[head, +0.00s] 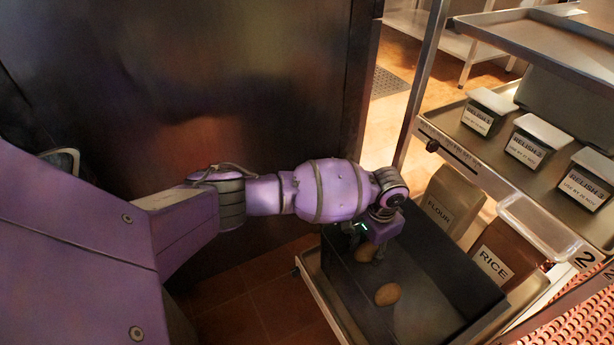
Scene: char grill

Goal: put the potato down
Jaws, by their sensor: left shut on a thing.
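My left gripper (368,244) reaches in from the left, over the back left part of a dark open box (446,262). It points down and is shut on a brown potato (365,252). The fingers partly hide this potato, and I cannot tell whether it touches the box floor. A second brown potato (388,294) lies in the box, nearer to me and clear of the gripper. My right gripper is out of view.
The box stands on a low metal shelf (338,314). Bins marked flour (440,207) and rice (495,262) stand right behind it. Several relish containers (527,148) sit on the shelf above. A dark metal wall (200,80) lies behind my left arm.

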